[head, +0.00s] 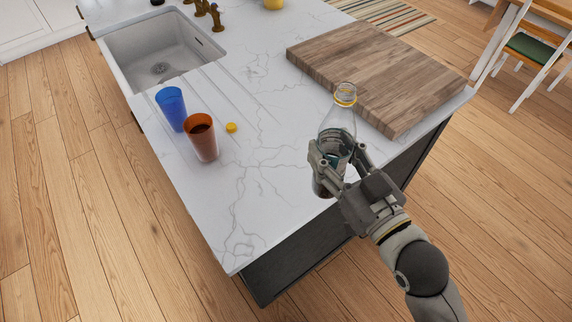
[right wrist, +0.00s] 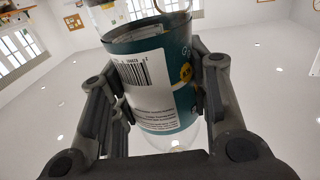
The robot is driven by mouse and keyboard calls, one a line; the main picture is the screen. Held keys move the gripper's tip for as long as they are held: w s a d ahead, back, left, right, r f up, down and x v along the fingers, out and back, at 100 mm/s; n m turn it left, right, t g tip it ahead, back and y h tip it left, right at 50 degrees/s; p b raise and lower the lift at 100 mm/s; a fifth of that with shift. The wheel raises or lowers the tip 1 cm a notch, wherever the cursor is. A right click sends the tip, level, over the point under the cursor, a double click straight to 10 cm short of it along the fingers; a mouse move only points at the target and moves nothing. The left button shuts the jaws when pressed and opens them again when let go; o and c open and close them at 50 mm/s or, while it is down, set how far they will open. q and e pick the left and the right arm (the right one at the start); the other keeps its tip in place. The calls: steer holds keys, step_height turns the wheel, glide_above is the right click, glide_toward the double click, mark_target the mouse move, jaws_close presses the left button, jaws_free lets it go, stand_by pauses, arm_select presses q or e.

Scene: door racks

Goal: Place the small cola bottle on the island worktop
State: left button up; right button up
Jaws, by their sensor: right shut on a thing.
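The small cola bottle (head: 341,112) is clear, with a yellow ring at its open neck and a teal and white label (right wrist: 155,85). It stands about upright at the worktop's right edge, in front of the cutting board. My right gripper (head: 334,158) is shut around its middle, with a finger on each side of the label in the right wrist view. I cannot tell whether its base touches anything. The island worktop (head: 245,195) is white with grey veins. My left gripper is not in view.
A blue cup (head: 171,108), an orange cup (head: 202,140) with dark liquid and a yellow cap (head: 231,127) are on the worktop. A wooden cutting board (head: 375,70) lies behind the bottle. A sink (head: 160,50) is at the back left. The front worktop is clear.

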steer(key=a+r+y, duration=0.1)
steer(key=a+r+n+g+y, duration=0.1)
steer(key=shift+s+a+n+p, duration=0.2)
steer(key=shift+a+n+p, duration=0.1)
steer(key=shift+a, duration=0.05)
steer(key=w+a+f+b, duration=0.1)
steer(key=w+a+f, duration=0.2)
steer(key=w+f, duration=0.3)
steer(key=w+a+f+b, duration=0.1)
steer(key=w+a+f, duration=0.2)
steer(key=w+f, duration=0.3)
steer(key=shift+w+f+g+y, duration=0.3)
steer(key=shift+f+y, duration=0.1)
steer(key=shift+f, duration=0.05)
